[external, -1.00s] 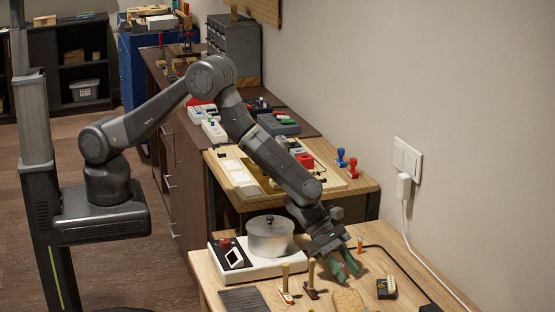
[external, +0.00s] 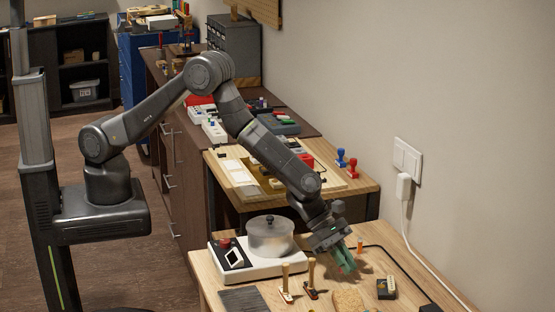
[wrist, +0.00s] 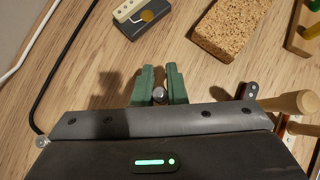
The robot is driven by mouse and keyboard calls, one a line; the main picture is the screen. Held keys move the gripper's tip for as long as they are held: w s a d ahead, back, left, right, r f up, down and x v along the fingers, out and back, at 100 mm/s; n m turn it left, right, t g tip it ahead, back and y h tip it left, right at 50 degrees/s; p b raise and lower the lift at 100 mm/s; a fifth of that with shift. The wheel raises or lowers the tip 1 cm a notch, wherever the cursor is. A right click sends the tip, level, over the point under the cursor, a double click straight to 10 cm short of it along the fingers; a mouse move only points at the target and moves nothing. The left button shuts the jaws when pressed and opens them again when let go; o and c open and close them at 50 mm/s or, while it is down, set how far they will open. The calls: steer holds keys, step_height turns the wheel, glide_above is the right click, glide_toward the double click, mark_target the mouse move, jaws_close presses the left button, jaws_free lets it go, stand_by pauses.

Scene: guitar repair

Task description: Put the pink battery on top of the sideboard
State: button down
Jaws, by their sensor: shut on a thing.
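My gripper (external: 345,262) is low over the near wooden table, to the right of the metal pot. Its green fingers are nearly closed. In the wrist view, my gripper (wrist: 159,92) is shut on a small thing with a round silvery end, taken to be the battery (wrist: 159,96). The fingers hide its sides, and no pink shows. The dark brown sideboard (external: 171,165) stands further back along the wall, with drawer handles on its front and several things on its top.
The pot (external: 270,236) stands on a white hot plate (external: 283,267). Two wooden-handled tools (external: 311,275), a cork block (external: 348,301) and a dark pickup-like piece (external: 386,288) lie near my gripper. A middle table (external: 362,187) with red and blue things stands before the sideboard.

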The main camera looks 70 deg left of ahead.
step_height(320, 180, up, 8)
steer(key=w+a+r+n+t+y, duration=0.1)
steer(key=a+r+n, duration=0.1)
steer(key=a, duration=0.8)
steer(key=w+a+r+n+t+y, duration=0.1)
steer(key=w+a+r+n, duration=0.1)
steer(key=a, duration=0.8)
steer(key=w+a+r+n+t+y, duration=0.1)
steer(key=a+r+n, duration=0.1)
steer(key=a, duration=0.9)
steer(key=shift+w+a+r+p, duration=0.1)
steer(key=shift+w+r+p, duration=0.25)
steer(key=shift+r, duration=0.2)
steer(key=s+a+f+n+y, duration=0.1)
steer(key=s+a+n, duration=0.1)
steer(key=a, duration=0.4)
steer(key=s+a+f+n+t+y, duration=0.1)
steer(key=s+a+n+y, duration=0.1)
steer(key=a, duration=0.5)
steer(key=s+a+n+y, duration=0.1)
steer(key=s+a+n, duration=0.1)
steer(key=s+a, duration=0.2)
steer(key=shift+s+a+f+t+y, duration=0.15)
steer(key=shift+a+f, duration=0.05)
steer(key=shift+a, duration=0.45)
steer(key=shift+s+a+f+t+y, duration=0.15)
steer(key=shift+a+f, duration=0.05)
steer(key=shift+a, duration=0.45)
steer(key=shift+s+a, duration=0.15)
steer(key=shift+a, duration=0.05)
